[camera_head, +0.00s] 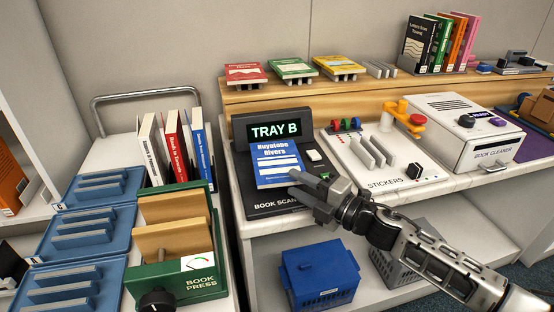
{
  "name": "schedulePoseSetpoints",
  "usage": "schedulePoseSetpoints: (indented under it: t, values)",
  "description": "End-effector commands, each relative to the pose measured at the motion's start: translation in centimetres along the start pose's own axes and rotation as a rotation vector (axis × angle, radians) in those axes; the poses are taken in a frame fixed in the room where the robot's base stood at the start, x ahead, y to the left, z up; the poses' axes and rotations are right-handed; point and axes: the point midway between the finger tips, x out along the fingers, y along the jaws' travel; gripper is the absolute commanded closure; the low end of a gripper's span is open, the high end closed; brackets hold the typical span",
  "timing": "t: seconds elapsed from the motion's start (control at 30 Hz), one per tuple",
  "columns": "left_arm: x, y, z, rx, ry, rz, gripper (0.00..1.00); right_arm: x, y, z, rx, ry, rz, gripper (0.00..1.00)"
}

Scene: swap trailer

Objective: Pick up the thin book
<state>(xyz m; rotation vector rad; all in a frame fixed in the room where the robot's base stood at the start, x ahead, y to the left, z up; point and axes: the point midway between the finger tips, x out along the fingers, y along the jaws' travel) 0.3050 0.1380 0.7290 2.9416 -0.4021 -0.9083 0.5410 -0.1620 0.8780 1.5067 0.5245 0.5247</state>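A blue book (275,162) with a white label and the title ending in "Rivers" leans on the black book scanner (278,206), whose screen reads "TRAY B". It looks thin. My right gripper (296,183) is at the book's lower right corner, with its two fingers pointing left and a gap between them. I cannot tell whether a finger touches the book. Several other books stand upright in the rack at left, among them a white one (151,148), a red one (176,146) and a blue one (199,146). My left gripper is out of view.
A green book press (180,277) and blue slotted trays (85,236) fill the left cart. A sticker station (384,172) and a white book cleaner (468,142) stand right of the scanner. More books (440,44) are on the back shelf. A blue basket (320,272) sits below.

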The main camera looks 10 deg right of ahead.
Motion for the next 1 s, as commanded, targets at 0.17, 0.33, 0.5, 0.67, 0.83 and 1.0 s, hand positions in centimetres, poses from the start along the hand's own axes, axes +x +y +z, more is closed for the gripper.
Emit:
schedulePoseSetpoints:
  t: [0.17,0.33,0.5,0.67,0.83,1.0]
  values:
    - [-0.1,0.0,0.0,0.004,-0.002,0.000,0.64,0.9,0.0,0.0,0.000,0.000,-0.001,0.64]
    - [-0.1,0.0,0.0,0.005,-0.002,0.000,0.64,0.8,-0.1,0.0,0.000,0.000,-0.001,0.69]
    - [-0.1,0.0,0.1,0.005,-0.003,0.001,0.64,0.8,-0.1,0.0,0.000,0.000,-0.001,1.00]
    - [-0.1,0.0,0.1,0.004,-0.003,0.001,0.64,0.8,0.0,0.0,-0.001,0.000,0.001,1.00]
    - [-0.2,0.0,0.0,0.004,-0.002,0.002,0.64,0.8,0.2,0.0,-0.002,0.001,0.001,1.00]
    - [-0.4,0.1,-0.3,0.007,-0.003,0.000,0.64,0.8,1.6,0.0,-0.003,0.002,0.001,1.00]
